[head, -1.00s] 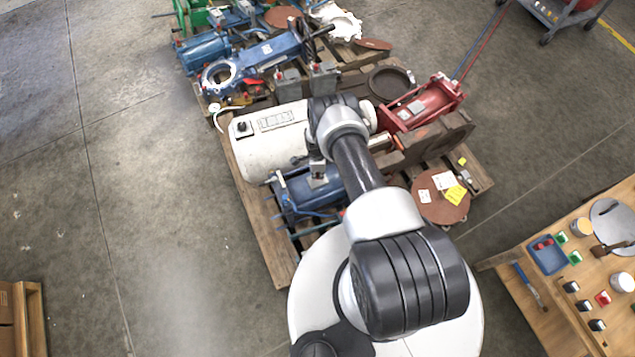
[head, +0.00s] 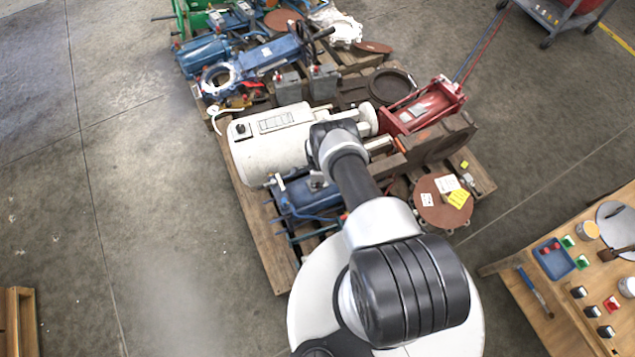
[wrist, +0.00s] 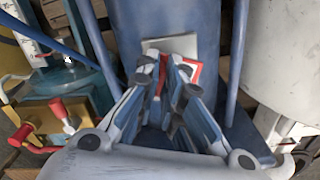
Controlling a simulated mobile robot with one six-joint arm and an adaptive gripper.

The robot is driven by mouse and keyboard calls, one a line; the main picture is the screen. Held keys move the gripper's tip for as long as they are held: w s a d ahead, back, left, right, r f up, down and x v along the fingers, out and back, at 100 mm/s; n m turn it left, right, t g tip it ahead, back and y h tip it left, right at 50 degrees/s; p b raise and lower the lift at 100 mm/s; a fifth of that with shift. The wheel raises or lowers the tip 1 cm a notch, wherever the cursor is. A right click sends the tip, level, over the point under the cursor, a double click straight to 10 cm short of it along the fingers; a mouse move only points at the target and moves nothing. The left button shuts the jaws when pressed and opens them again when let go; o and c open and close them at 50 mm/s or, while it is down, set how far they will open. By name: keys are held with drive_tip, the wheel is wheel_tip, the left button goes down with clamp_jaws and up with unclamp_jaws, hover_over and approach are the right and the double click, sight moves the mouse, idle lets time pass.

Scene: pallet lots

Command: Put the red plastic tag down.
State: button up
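The red plastic tag (wrist: 195,69) shows in the wrist view beyond my fingertips, on or just over a grey plate (wrist: 160,45) on a blue cylinder (wrist: 168,20). Red shows on both sides of the right finger, which covers part of the tag. My gripper (wrist: 165,76) points at the cylinder, its two fingers a small gap apart. I see no clear grip on the tag. Whether the tag touches the plate is hard to tell. In the head view the blue cylinder (head: 300,195) lies on the pallet; my arm hides the tag and fingers.
A white tank (head: 270,140) lies close beside the blue cylinder. A red machine part (head: 425,105) and a brown disc (head: 440,203) are to the right on the pallet (head: 262,245). A wooden table (head: 520,308) with small items stands at right.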

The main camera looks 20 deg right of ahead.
drive_tip(key=o, duration=0.3)
